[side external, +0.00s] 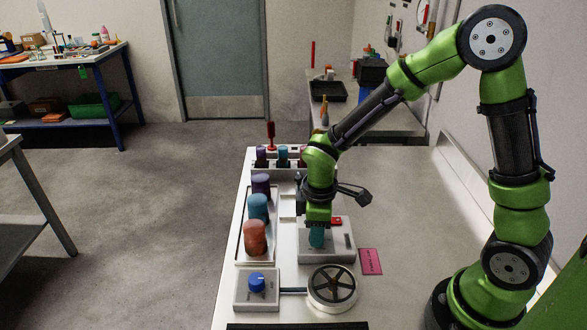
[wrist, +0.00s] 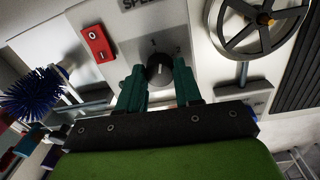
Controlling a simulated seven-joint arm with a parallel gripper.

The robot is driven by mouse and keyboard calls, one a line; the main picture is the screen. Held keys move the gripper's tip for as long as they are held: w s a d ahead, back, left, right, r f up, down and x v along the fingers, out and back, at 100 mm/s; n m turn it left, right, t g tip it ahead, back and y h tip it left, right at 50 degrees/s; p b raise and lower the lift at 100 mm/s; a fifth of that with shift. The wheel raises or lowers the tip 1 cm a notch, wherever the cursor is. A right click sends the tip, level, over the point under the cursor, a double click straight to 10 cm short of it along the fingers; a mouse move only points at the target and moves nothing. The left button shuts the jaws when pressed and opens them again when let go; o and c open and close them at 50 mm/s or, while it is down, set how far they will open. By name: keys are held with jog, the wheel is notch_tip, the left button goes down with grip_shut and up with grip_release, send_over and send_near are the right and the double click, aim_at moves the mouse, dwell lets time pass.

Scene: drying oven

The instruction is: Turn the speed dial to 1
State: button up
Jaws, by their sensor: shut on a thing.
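The speed dial (wrist: 160,68) is a dark round knob on the light grey speed panel (wrist: 187,22), with small printed marks around it. My gripper (wrist: 160,80) has its two teal fingers on either side of the dial, shut on it. A light pointer mark shows on the dial, but the setting it points at is too small to tell. In the side external view my gripper (side external: 317,236) points down onto the speed box (side external: 343,243), and the dial is hidden behind the fingers.
A red rocker switch (wrist: 97,40) sits on the same panel. A spoked handwheel (side external: 332,288) and a box with a blue knob (side external: 257,282) stand at the front. Coloured cylinders (side external: 256,237) stand in a tray at left. A pink label (side external: 370,261) lies right of the speed box.

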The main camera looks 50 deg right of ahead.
jog(key=shift+n, duration=1.9)
jog(key=o, duration=1)
jog(key=shift+o, duration=0.2)
notch_tip(320, 180, up, 17)
jog(key=shift+s+a, duration=0.2)
jog(key=shift+s, duration=0.2)
jog(key=s+d+r+m+t+y, duration=0.2)
jog(key=s+m+t, duration=0.4)
jog(key=m, duration=0.9)
jog(key=s+r, duration=0.1)
jog(key=s, duration=0.2)
jog(key=shift+s+d+r+m+t, duration=0.25)
jog(key=shift+s+d+m+t, duration=0.1)
jog(key=shift+d+m+t, duration=0.05)
